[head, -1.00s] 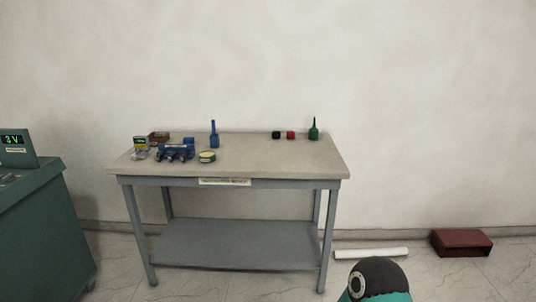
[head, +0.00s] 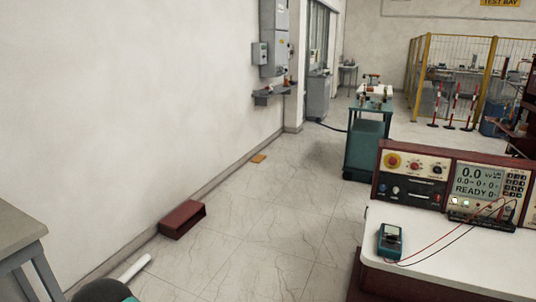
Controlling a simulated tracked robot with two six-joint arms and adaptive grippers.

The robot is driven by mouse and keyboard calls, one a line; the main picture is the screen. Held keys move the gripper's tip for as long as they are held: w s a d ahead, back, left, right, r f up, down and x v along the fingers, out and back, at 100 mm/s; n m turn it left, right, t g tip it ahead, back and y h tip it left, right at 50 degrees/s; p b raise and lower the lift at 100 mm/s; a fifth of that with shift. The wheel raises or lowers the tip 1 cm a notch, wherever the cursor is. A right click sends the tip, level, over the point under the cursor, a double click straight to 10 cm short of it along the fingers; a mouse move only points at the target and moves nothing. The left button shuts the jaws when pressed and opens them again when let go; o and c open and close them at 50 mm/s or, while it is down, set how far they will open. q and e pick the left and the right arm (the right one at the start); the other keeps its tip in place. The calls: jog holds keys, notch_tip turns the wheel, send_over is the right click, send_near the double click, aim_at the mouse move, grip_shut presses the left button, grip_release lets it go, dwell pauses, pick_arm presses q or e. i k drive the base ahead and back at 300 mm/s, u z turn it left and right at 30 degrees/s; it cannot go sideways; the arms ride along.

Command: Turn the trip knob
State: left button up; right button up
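A dark red control console (head: 381,182) stands at the right on a white-topped bench. Two small round knobs, a left one (head: 414,166) and a right one (head: 437,169), sit to the right of that button. Which one is the trip knob I cannot tell, as the labels are too small to read. The display (head: 479,180) shows 0.0 and READY. Neither of my grippers is in view; only a dark and teal part of my arm shows at the lower left.
A teal multimeter (head: 390,240) with red and black leads lies on the white bench top (head: 455,248). A red box (head: 183,219) and a white tube (head: 130,269) lie on the floor by the wall. A teal cabinet (head: 364,148) stands farther back. Open floor lies between.

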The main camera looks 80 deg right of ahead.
aim_at(414, 166)
jog(key=u, duration=1.7)
jog(key=i, duration=0.1)
jog(key=z, duration=2.9)
jog(key=i, duration=0.2)
jog(key=z, duration=2.4)
jog(key=i, duration=1.05)
jog(key=u, duration=0.5)
